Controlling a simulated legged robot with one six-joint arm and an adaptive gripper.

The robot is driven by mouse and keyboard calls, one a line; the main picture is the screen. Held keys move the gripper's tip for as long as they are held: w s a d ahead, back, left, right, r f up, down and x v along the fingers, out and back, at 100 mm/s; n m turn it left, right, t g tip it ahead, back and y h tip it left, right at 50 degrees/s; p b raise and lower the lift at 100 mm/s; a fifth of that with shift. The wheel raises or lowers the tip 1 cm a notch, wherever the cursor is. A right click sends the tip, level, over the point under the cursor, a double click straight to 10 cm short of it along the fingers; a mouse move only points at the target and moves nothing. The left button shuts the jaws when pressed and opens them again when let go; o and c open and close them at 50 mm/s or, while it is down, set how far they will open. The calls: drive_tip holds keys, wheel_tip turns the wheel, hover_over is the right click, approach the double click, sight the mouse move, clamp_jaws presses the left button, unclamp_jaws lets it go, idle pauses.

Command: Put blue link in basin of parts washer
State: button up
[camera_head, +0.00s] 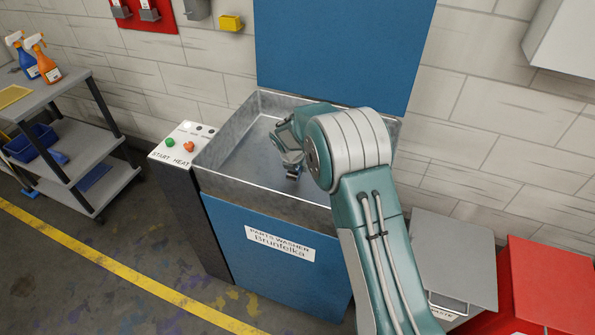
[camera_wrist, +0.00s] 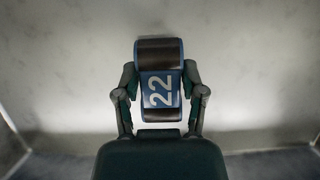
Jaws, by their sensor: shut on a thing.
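The parts washer (camera_head: 270,270) has a blue front, a raised blue lid and a grey metal basin (camera_head: 235,150) at its top. My gripper (camera_wrist: 160,90) is shut on the blue link (camera_wrist: 160,88), which is marked 22 and has dark bands at both ends. In the wrist view the link stands upright between the two fingers, with a grey metal surface behind it. In the head view my arm reaches over the front rim and my gripper (camera_head: 291,165) is within the basin's outline. The link is mostly hidden there, and I cannot tell whether it touches the basin floor.
A control panel (camera_head: 187,144) with a green and an orange button adjoins the basin's left side. A grey cart (camera_head: 75,150) with spray bottles stands at the left. A grey bin (camera_head: 452,260) and a red box (camera_head: 550,285) stand at the right. The basin's left part is bare.

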drive_tip(key=shift+d+f, duration=0.1)
drive_tip(key=shift+f, duration=1)
drive_tip(key=o, duration=1.2)
drive_tip(key=shift+f, duration=0.1)
